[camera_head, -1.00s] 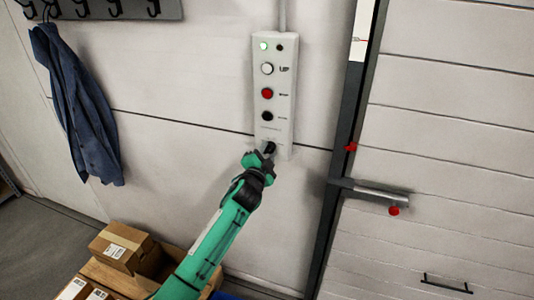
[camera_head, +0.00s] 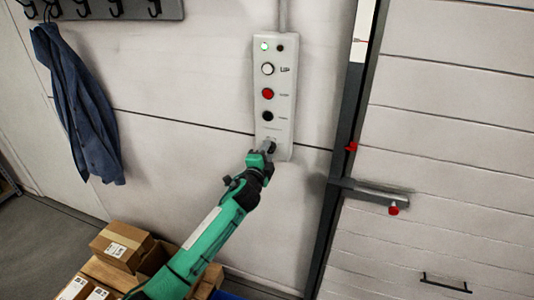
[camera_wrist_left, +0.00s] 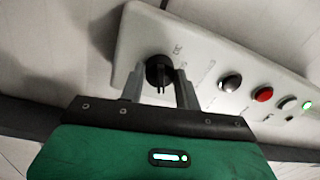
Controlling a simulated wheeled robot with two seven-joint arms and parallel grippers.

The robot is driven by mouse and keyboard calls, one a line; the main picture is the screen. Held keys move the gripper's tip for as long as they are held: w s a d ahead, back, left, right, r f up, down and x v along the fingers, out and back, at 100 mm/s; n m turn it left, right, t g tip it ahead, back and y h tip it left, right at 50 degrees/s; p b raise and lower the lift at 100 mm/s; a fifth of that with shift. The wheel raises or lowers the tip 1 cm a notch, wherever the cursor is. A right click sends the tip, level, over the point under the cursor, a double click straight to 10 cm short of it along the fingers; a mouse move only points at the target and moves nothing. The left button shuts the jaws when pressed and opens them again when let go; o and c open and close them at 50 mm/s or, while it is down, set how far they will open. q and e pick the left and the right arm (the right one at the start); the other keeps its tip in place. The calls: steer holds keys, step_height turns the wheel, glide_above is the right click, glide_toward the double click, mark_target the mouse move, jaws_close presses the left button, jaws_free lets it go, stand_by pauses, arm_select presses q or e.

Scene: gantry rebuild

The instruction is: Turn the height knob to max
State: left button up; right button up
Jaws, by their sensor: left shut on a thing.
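The height knob (camera_head: 271,147) is a black rotary knob at the bottom of a white control panel (camera_head: 287,130) on the wall. My left gripper (camera_head: 266,150) reaches up to it from below. In the left wrist view the knob (camera_wrist_left: 159,70) sits between the two grey fingers of the left gripper (camera_wrist_left: 160,88), which are shut on it. Small marks are printed around the knob, too small to read. My right gripper is not in view.
Above the knob are a black button (camera_head: 267,116), a red button (camera_head: 267,94), a white button (camera_head: 267,69) and a lit green lamp (camera_head: 264,46). A blue jacket (camera_head: 80,110) hangs at left. Cardboard boxes (camera_head: 122,246) lie below. A door latch (camera_head: 370,193) is at right.

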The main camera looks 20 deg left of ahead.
arm_select(q)
steer(key=o, duration=1)
steer(key=s+b, duration=0.1)
steer(key=s, duration=0.3)
steer(key=s+b, duration=0.1)
steer(key=s, duration=0.4)
steer(key=s+f+b, duration=0.1)
steer(key=s, duration=0.3)
steer(key=shift+s+a, duration=0.25)
steer(key=shift+s, duration=0.1)
